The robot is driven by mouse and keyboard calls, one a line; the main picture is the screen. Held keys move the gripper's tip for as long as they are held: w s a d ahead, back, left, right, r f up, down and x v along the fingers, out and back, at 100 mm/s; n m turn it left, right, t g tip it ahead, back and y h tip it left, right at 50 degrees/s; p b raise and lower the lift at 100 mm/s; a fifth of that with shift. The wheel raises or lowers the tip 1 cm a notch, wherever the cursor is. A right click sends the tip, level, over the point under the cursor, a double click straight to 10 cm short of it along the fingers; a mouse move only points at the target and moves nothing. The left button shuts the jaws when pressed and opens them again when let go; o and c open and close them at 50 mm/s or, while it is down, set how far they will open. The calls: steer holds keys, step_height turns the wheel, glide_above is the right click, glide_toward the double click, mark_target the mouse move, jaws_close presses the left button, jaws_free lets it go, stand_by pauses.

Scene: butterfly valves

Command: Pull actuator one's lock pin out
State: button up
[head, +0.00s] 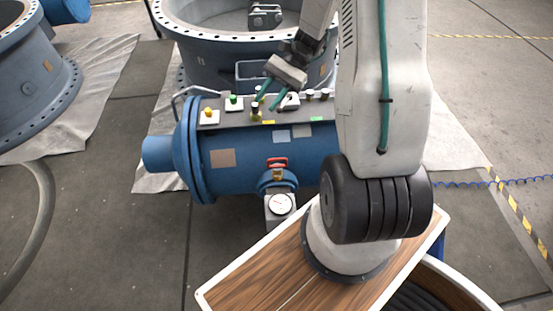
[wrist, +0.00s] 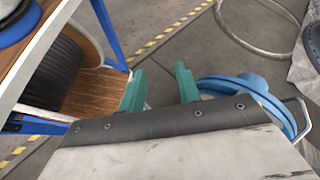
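A blue cylindrical actuator (head: 236,160) lies on its side in the middle of the head view, with a dark panel (head: 208,119) along its top. Small pegs with black tops and yellowish bases stand on the panel, one of them (head: 255,111) close to my fingers. I cannot tell for certain which is the lock pin, or read any number. My gripper (head: 268,96) hangs over the panel with its green fingers pointing down-left. In the wrist view, my gripper (wrist: 160,88) has its fingers apart, with nothing visible held between them.
A yellow button (head: 208,112) and a green button (head: 233,100) sit left on the panel, near a bent rail. A large blue flanged ring (head: 210,55) stands behind. Floor at lower left is mostly clear.

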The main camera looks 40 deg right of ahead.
steer(key=d+f+m+t+y, duration=0.2)
steer(key=d+f+m+t, duration=0.1)
steer(key=f, duration=0.5)
steer(key=d+f+m+t+y, duration=0.1)
steer(key=d+f+m+t, duration=0.1)
steer(key=d+f+m, duration=0.35)
steer(key=m+t, duration=0.5)
steer(key=t, duration=0.2)
glide_toward(270, 160)
steer(key=x, duration=0.7)
steer(key=shift+w+a+f, duration=0.2)
steer(key=shift+w+f, duration=0.05)
steer(key=shift+w, duration=0.1)
jaws_close()
